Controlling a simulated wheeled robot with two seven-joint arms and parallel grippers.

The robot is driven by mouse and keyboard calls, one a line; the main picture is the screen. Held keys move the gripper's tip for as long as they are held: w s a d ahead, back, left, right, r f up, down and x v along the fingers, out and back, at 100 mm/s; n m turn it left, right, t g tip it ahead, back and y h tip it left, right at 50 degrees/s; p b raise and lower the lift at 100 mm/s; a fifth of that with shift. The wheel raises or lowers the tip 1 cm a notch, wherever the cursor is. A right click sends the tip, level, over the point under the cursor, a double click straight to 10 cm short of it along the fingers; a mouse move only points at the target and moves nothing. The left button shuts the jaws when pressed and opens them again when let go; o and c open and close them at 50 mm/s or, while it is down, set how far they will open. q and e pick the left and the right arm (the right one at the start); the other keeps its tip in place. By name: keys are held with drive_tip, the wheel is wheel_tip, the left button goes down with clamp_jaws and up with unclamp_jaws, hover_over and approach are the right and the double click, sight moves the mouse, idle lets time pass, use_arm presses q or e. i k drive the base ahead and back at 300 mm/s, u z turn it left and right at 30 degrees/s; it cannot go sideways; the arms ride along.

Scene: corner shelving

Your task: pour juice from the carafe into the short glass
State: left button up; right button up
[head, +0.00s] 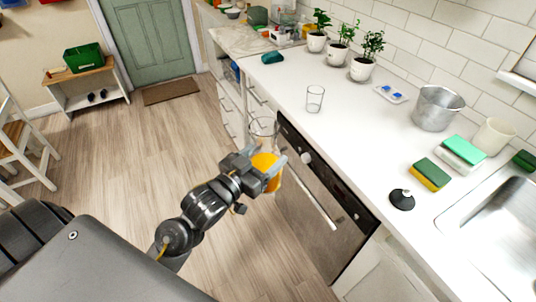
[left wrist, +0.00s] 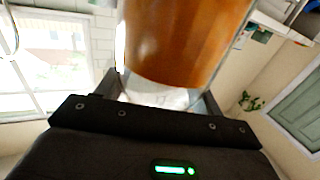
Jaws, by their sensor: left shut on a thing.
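The carafe (head: 264,130) is clear, with orange juice in its lower part. My left gripper (head: 275,171) is shut on it and holds it in the air in front of the counter edge, by the dishwasher. The carafe looks about upright. In the left wrist view the juice-filled carafe (left wrist: 180,40) stands between the fingers of the left gripper (left wrist: 160,95). The short glass (head: 315,99) is clear and looks empty; it stands upright on the white counter, up and right of the carafe and apart from it. My right gripper is not in view.
On the counter (head: 335,145) are potted plants (head: 362,69) along the wall, a metal pot (head: 437,108), sponges (head: 431,174), a black stopper-like item (head: 402,199) and a teal item (head: 272,57). A sink (head: 500,235) is at right. The counter around the glass is clear.

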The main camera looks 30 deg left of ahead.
sight(314, 100)
drive_tip(key=k, duration=0.5)
drive_tip(key=u, duration=1.55)
drive_tip(key=i, duration=1)
drive_tip(key=z, duration=2.1)
